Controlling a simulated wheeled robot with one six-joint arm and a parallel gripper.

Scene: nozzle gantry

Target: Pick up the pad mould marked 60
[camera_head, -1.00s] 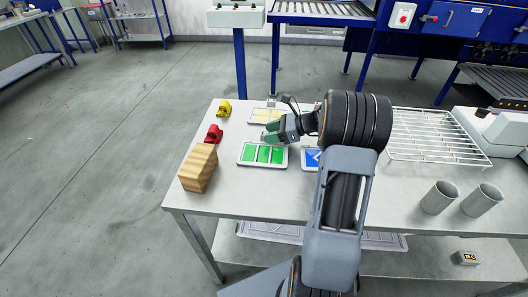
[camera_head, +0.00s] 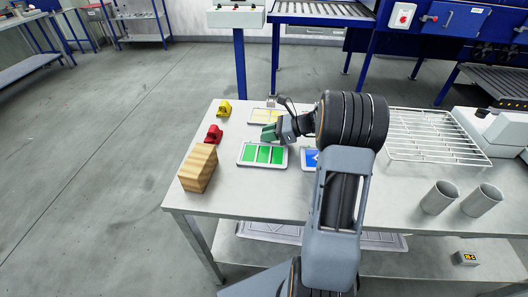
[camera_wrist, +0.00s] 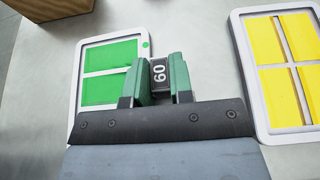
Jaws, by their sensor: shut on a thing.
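The pad mould marked 60 (camera_wrist: 160,73) shows in the wrist view as a small dark block with white digits. My gripper (camera_wrist: 162,75) is shut on it, with one green finger on each side. In the head view my gripper (camera_head: 270,132) is above the table, between the green-panelled tray and the yellow-panelled tray. The mould cannot be made out there. Whether it touches the table is hard to tell.
The green tray (camera_head: 243,160) and yellow tray (camera_wrist: 247,75) lie close on either side. A blue tray (camera_head: 309,166), wooden block (camera_head: 199,168), red object (camera_head: 214,134), yellow object (camera_head: 224,108), wire rack (camera_head: 435,135) and two grey cylinders (camera_head: 439,198) share the table (camera_head: 240,200).

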